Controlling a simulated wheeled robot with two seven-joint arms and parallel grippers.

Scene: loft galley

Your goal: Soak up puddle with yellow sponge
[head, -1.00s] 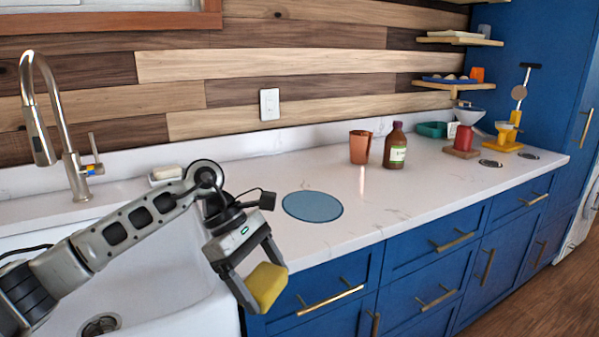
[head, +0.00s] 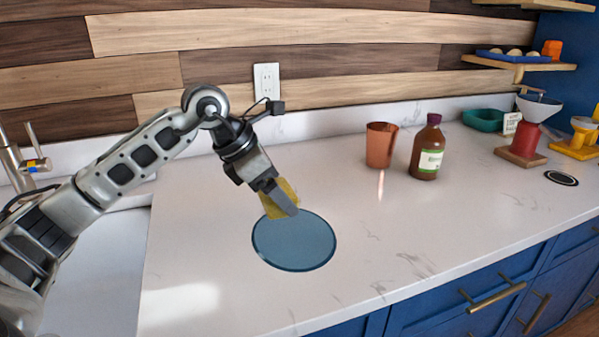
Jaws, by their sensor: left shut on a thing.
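The puddle (head: 294,246) is a round, flat blue patch on the white counter, in the middle of the head view. My left gripper (head: 284,200) is shut on the yellow sponge (head: 272,206), at the far upper-left edge of the puddle. A finger hides part of the sponge. The sponge overlaps the puddle's far edge in the picture; I cannot tell whether it touches the surface. My right gripper is not in view.
A copper cup (head: 381,146) and a brown bottle (head: 427,148) stand right of the puddle, towards the back. A sink (head: 90,265) is at the left. A red grinder (head: 524,140) and a teal tray (head: 484,119) stand further right. The counter (head: 220,290) in front is clear.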

